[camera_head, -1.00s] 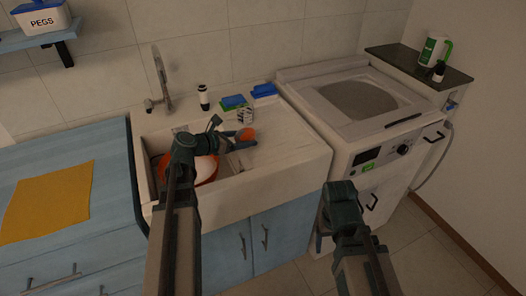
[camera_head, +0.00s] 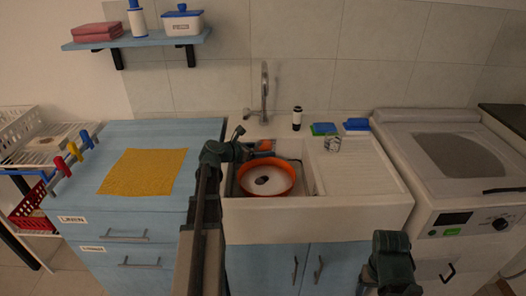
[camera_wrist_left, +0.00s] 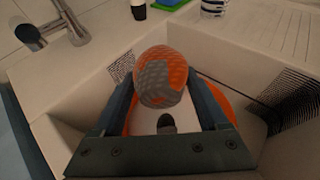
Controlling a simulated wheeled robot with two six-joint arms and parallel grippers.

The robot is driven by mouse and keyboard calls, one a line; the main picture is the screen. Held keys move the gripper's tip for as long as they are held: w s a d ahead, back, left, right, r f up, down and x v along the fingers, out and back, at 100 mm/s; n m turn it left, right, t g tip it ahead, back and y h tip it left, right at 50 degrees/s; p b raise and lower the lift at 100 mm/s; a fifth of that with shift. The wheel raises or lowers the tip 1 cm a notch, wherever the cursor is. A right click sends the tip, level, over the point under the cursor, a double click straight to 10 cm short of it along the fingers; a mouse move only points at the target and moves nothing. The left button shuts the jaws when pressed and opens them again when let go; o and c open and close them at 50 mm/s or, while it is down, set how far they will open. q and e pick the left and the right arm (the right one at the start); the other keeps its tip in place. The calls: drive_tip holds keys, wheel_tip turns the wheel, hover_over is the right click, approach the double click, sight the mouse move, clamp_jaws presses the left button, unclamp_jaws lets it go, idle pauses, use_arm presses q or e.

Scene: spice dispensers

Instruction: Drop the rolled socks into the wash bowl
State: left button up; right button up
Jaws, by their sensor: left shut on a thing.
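The rolled socks (camera_wrist_left: 160,76), an orange and grey ball, sit between the two fingers of my left gripper (camera_wrist_left: 157,88). In the head view the socks (camera_head: 265,145) show as a small orange patch at the tip of my left gripper (camera_head: 258,149), which is shut on them. They appear just behind the far rim of the wash bowl (camera_head: 244,185). The bowl is orange outside and white inside, and stands in the sink. A dark oval thing (camera_head: 262,180) lies in it. My right arm's wrist (camera_head: 392,255) shows low at right; its fingers cannot be made out.
The white sink (camera_head: 320,222) has a tap (camera_head: 264,95) behind it. A dark bottle (camera_head: 297,118), blue and green sponges (camera_head: 324,129) and a striped cup (camera_head: 332,144) stand on its right side. A yellow cloth (camera_head: 143,171) lies on the left counter.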

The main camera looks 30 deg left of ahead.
use_arm(q)
drive_tip(key=shift+f+b, duration=2.85)
drive_tip(key=shift+f, duration=0.15)
drive_tip(key=shift+r, duration=0.1)
drive_tip(key=o, duration=1.3)
drive_tip(key=shift+c, duration=0.2)
drive_tip(key=shift+r, duration=0.1)
